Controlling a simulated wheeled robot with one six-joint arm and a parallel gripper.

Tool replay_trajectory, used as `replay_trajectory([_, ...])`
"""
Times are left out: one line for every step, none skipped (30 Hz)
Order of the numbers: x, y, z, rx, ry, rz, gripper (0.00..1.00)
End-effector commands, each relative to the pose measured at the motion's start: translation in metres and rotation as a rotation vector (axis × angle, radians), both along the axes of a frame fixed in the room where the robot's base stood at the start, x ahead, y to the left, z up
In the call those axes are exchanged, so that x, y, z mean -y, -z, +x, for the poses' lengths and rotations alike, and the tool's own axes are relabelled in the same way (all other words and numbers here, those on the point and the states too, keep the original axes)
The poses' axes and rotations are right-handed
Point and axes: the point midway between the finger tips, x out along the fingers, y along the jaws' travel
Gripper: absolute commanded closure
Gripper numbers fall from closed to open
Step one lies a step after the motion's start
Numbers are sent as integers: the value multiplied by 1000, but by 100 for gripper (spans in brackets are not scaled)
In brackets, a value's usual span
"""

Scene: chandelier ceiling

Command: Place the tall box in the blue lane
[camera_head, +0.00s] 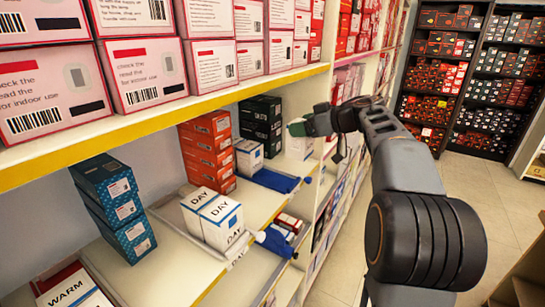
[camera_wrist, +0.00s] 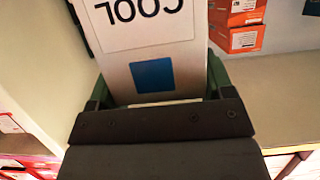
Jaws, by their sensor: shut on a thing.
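A white box marked "COOL" with a blue square (camera_wrist: 152,75) is between the two green fingers of my gripper (camera_wrist: 157,92) in the wrist view. The gripper is shut on it, and the box's far end is cut off by the frame. In the head view my gripper (camera_head: 303,127) is at the right end of the shelf, with a white box (camera_head: 299,147) just below it. Two blue pieces lie at the shelf's front edge, one farther (camera_head: 275,181) and one nearer (camera_head: 274,242).
White "DAY" boxes (camera_head: 212,217), stacked orange boxes (camera_head: 207,150), black boxes (camera_head: 260,125) and teal boxes (camera_head: 113,208) stand on the shelf. Orange boxes also show in the wrist view (camera_wrist: 238,25). An upper shelf edge (camera_head: 170,125) runs above. Bare shelf lies between the stacks.

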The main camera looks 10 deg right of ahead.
Motion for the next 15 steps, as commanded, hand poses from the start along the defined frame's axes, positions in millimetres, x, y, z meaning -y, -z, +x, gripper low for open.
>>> replay_trajectory([-12,6,6,-2,-3,2,52])
replay_trajectory([-18,9,9,-1,-2,1,52])
replay_trajectory([-25,13,14,-1,-1,0,52])
replay_trajectory([-29,20,17,-3,1,1,52])
replay_trajectory([-32,27,19,-4,1,1,52])
replay_trajectory([-37,33,21,-3,2,0,52])
replay_trajectory([-41,38,23,-3,2,2,52])
replay_trajectory([-44,42,25,-2,2,2,52])
replay_trajectory([-47,47,27,-1,3,1,52])
replay_trajectory([-50,50,28,-2,2,0,52])
replay_trajectory([-52,53,29,-2,2,0,52])
replay_trajectory([-55,56,31,0,2,0,52])
replay_trajectory([-56,57,32,0,2,0,52])
replay_trajectory([-58,59,32,1,2,0,52])
replay_trajectory([-59,60,33,1,1,0,52])
